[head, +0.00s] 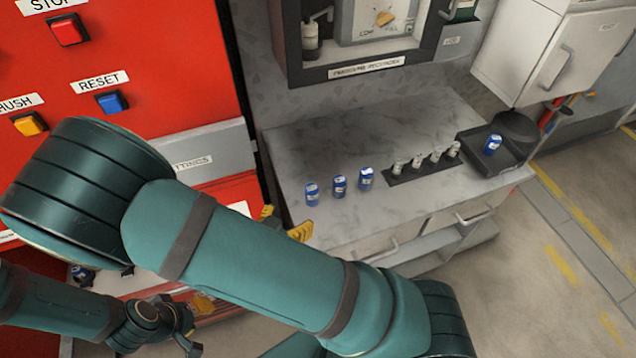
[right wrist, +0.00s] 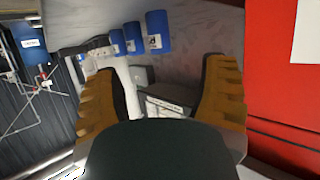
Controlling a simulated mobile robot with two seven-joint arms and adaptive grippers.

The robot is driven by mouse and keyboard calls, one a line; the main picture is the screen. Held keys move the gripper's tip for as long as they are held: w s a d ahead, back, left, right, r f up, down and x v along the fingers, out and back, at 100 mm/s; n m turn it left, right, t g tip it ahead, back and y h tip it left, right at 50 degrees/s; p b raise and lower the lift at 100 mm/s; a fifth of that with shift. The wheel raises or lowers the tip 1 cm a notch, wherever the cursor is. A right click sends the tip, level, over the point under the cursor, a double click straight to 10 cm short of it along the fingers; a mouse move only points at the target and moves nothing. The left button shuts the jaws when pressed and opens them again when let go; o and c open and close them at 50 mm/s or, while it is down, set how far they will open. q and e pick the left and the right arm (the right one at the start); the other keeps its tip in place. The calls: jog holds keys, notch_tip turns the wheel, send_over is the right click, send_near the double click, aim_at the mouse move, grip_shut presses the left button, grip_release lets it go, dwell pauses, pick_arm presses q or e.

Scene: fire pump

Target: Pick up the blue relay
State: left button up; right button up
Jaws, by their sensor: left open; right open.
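Three blue relays, the left (head: 312,194), the middle (head: 339,187) and the right (head: 366,179), stand in a row on the grey counter. A fourth blue relay (head: 492,144) is in a dark tray at the far right. My right gripper (head: 285,222) is open and empty, partly hidden behind my arm, by the counter's left front edge. In the right wrist view, its yellow fingers (right wrist: 160,72) are spread, with three blue relays (right wrist: 157,32) beyond the tips, apart from them. My left gripper (head: 183,322) is open at the lower left, away from the counter.
Several silver relays stand in a black rack (head: 424,164) right of the blue row. The dark tray (head: 483,163) is beyond it. A red panel (head: 150,60) with buttons rises at the left. A pressure recorder box (head: 365,70) hangs above the counter, whose middle is clear.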

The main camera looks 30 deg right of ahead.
aim_at(308, 198)
jog(key=b+x, duration=0.1)
jog(key=x, duration=0.7)
jog(key=shift+d+b, duration=0.1)
jog(key=shift+b, duration=0.2)
jog(key=shift+b+x, duration=0.6)
jog(key=shift+x, duration=2.25)
jog(key=shift+s+d+r, duration=0.15)
jog(key=shift+r, duration=0.05)
grip_shut()
